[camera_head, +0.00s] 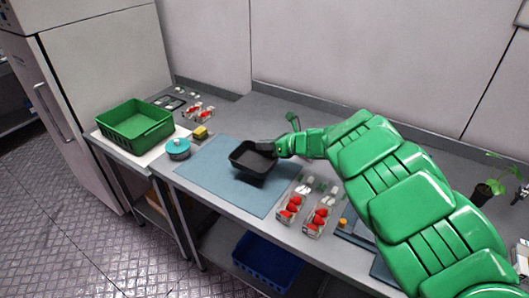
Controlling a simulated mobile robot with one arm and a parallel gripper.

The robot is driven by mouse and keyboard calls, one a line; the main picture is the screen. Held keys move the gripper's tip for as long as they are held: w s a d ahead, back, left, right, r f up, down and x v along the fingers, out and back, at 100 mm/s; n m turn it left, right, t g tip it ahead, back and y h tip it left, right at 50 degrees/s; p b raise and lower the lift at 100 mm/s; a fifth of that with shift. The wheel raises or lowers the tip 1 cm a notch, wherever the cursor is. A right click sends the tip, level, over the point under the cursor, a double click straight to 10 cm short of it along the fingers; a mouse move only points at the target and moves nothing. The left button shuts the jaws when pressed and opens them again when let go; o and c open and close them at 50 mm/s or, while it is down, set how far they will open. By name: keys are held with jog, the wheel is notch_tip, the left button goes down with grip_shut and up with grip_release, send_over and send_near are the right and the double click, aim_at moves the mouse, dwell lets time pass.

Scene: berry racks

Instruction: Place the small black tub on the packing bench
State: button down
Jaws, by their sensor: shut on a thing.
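The small black tub (254,157) is over the blue-grey mat (219,178) on the packing bench (232,208). It looks tilted, and a dark shadow lies on the mat below its front edge, so it appears slightly raised. My gripper (274,148) is at the tub's right edge and is shut on it. The tub looks empty. My green arm reaches in from the right and hides part of the bench behind it.
Clear punnets of red berries (293,204) stand right of the mat. A green crate (134,129), a teal-lidded round container (177,149) and a yellow sponge-like block (200,133) are at left. A blue crate (268,262) sits below. The mat's left part is clear.

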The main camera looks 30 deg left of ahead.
aim_at(265, 152)
jog(key=shift+w+a+f, duration=0.15)
jog(key=shift+w+f, duration=0.05)
jog(key=shift+f, duration=1.6)
jog(key=c, duration=1.3)
grip_release()
jog(key=shift+v, duration=6.05)
